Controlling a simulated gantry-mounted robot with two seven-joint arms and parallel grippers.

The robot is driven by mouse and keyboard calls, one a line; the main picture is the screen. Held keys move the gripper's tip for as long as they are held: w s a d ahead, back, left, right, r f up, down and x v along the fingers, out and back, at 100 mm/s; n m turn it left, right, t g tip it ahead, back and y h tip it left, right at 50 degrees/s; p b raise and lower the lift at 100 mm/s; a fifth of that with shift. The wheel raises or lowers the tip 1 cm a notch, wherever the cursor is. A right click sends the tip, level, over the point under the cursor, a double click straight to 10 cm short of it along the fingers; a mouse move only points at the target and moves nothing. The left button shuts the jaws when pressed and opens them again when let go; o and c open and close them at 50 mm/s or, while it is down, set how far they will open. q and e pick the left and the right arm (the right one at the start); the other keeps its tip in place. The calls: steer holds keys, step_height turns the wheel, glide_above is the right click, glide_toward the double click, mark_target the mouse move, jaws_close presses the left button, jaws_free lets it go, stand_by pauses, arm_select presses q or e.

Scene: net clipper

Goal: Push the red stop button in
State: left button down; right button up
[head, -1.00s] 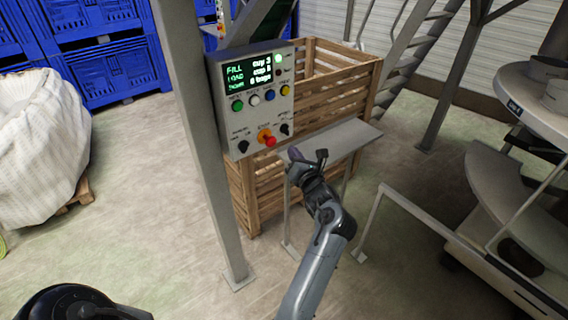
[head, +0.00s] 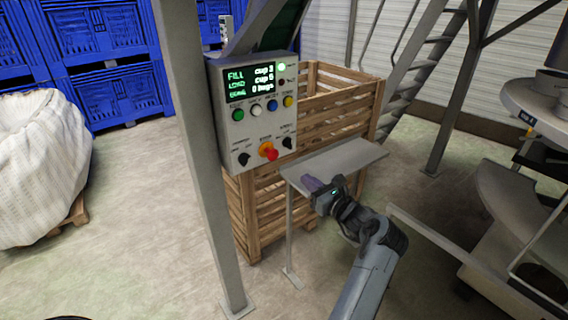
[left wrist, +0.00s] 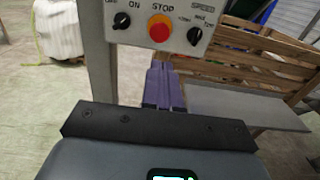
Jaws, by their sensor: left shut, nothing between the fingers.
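The red stop button (head: 271,154) sits on a yellow-orange base low on the grey control panel (head: 222,128). In the left wrist view the stop button (left wrist: 159,32) is near the top centre, under the word STOP, with a black knob on each side. My left gripper (head: 309,183) is shut and empty, below and to the right of the button in the head view. In the left wrist view its purple fingers (left wrist: 161,84) are together and point up toward the panel, just below the button, with a visible gap. My right gripper is not in view.
A grey post (head: 195,140) stands left of the panel. A grey shelf (head: 352,157) lies close by my left gripper, in front of a wooden crate (head: 335,104). Coloured buttons and a lit display (head: 250,82) are higher on the panel.

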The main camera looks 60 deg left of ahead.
arm_select(q)
glide_toward(275, 155)
steer(key=a, duration=0.5)
steer(key=shift+s+a, duration=0.25)
steer(key=shift+a, duration=0.7)
